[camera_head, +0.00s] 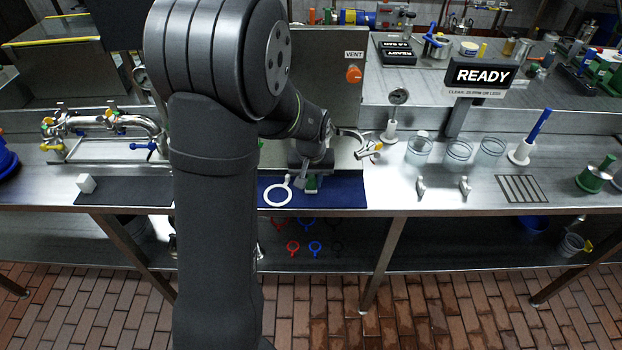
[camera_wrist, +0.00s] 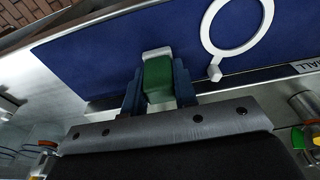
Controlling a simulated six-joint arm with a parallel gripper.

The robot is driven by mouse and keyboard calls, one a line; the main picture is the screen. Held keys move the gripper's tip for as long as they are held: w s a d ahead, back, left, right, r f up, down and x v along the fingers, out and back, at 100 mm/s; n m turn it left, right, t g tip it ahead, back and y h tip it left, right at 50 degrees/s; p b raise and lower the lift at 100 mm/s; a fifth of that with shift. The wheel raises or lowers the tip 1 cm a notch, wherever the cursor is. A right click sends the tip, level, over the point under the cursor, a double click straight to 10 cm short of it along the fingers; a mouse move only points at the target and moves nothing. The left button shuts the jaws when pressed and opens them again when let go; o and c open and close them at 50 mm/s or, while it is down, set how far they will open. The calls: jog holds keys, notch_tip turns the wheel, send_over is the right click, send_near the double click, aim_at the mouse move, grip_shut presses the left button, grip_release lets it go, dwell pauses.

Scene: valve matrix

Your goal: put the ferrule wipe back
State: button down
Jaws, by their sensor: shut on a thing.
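My gripper (camera_head: 312,182) is low over the front of the counter at the blue mat (camera_head: 345,192). In the wrist view my gripper (camera_wrist: 157,84) is shut on a green block with a white end (camera_wrist: 157,78), which looks like the ferrule wipe. The same green piece (camera_head: 311,184) shows small below my gripper in the head view. It is over the blue mat (camera_wrist: 105,55); I cannot tell whether it touches it. A white ring with a short handle (camera_head: 287,182) lies on the mat, just left of my gripper; it also shows in the wrist view (camera_wrist: 215,73).
Clear jars (camera_head: 458,151) and a READY sign (camera_head: 482,75) stand at right.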

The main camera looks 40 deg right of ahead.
jog(key=shift+f, duration=0.15)
jog(key=c, duration=1.1)
grip_release()
jog(key=shift+c, duration=0.2)
notch_tip(320, 180, up, 12)
jog(key=s+a, duration=0.1)
jog(key=shift+s, duration=0.1)
